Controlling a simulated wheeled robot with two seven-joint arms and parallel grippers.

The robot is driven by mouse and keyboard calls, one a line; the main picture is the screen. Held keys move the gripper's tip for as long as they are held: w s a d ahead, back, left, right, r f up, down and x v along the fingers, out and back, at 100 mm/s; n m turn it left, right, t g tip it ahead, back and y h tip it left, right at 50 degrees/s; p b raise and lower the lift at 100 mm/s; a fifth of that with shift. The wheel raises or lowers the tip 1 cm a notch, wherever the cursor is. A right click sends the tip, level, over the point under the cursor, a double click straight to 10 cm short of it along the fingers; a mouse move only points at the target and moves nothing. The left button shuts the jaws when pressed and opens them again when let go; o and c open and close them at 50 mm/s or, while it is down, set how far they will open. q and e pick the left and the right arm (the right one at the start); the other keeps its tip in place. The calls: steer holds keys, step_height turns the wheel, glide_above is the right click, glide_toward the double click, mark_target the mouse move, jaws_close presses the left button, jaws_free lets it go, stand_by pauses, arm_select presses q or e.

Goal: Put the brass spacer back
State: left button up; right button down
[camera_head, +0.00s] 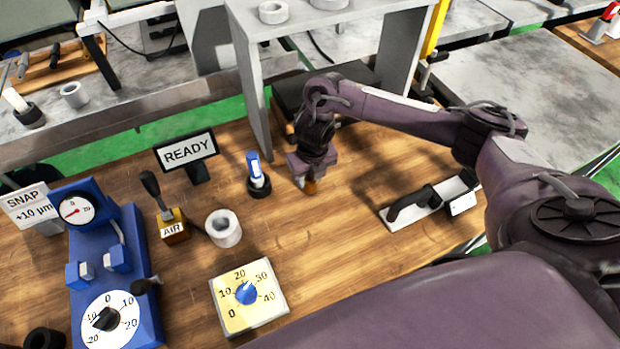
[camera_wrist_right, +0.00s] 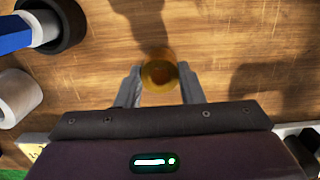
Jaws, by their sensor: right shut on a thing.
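The brass spacer (camera_wrist_right: 158,73) is a small gold ring with a dark hole, between the fingertips of my right gripper (camera_wrist_right: 160,85) in the wrist view. In the head view my right gripper (camera_head: 305,178) points down over the wooden bench, shut on the spacer (camera_head: 311,187), of which only a small piece shows below the fingers. I cannot tell whether the spacer touches the bench. My left gripper is not in view.
Left of my gripper stand a blue-and-white piece in a black ring (camera_head: 258,180) and a grey ring (camera_head: 223,229). A yellow dial box (camera_head: 249,310) lies in front. A black-handled tool (camera_head: 430,203) lies right. A grey stand (camera_head: 250,90) rises behind. Bare wood lies between.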

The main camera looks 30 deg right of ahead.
steer(key=shift+w+f, duration=0.1)
steer(key=shift+f, duration=0.4)
steer(key=shift+f, duration=0.1)
steer(key=c, duration=1.4)
jaws_free()
steer(key=shift+f, duration=0.1)
steer(key=o, duration=0.4)
steer(key=shift+o, duration=0.2)
